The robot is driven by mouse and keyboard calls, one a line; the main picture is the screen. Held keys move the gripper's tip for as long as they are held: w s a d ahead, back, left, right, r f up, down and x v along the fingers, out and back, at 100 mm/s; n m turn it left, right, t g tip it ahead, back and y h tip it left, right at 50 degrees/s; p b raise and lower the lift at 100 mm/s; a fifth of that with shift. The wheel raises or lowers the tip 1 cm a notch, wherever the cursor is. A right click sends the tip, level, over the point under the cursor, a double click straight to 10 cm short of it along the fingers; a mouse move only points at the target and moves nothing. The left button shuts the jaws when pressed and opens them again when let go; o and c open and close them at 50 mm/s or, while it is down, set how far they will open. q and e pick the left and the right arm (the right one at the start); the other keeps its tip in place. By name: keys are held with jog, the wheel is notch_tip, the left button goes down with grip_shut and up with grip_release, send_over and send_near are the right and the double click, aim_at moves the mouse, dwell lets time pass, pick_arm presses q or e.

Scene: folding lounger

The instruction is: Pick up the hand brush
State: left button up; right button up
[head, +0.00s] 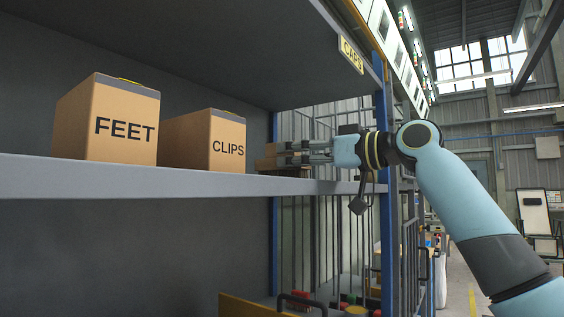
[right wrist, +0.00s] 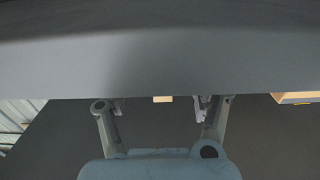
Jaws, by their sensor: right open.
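I cannot make out a hand brush for certain in either view. My right gripper (head: 284,153) reaches in from the right over the grey shelf (head: 200,182), its fingers pointing left. In the right wrist view its two fingers (right wrist: 160,104) are spread apart with nothing held between them. A tan-brown object (head: 270,164) sits on the shelf behind the fingertips, partly hidden by them; I cannot tell what it is. A small tan piece (right wrist: 163,99) shows between the fingers in the right wrist view, mostly hidden by a grey board. My left gripper is not in view.
A FEET carton (head: 108,118) and a CLIPS carton (head: 205,140) stand on the shelf to the left. A blue upright post (head: 383,130) stands by the right arm. A grey panel with a CAPS label (head: 351,54) hangs above.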

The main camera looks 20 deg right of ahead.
jog(key=p+x, duration=0.1)
jog(key=x, duration=0.3)
jog(key=shift+a, duration=0.15)
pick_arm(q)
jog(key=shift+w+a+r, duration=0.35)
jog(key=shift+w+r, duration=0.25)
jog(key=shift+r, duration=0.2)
pick_arm(e)
jog(key=shift+s, duration=0.1)
jog(key=c, duration=1.3)
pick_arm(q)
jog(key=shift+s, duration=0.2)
pick_arm(e)
jog(key=shift+b, duration=0.45)
pick_arm(q)
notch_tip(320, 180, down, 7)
jog(key=b, duration=0.5)
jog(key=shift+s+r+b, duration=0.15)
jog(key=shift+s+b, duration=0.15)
jog(key=shift+b, duration=0.1)
pick_arm(e)
jog(key=v, duration=1.8)
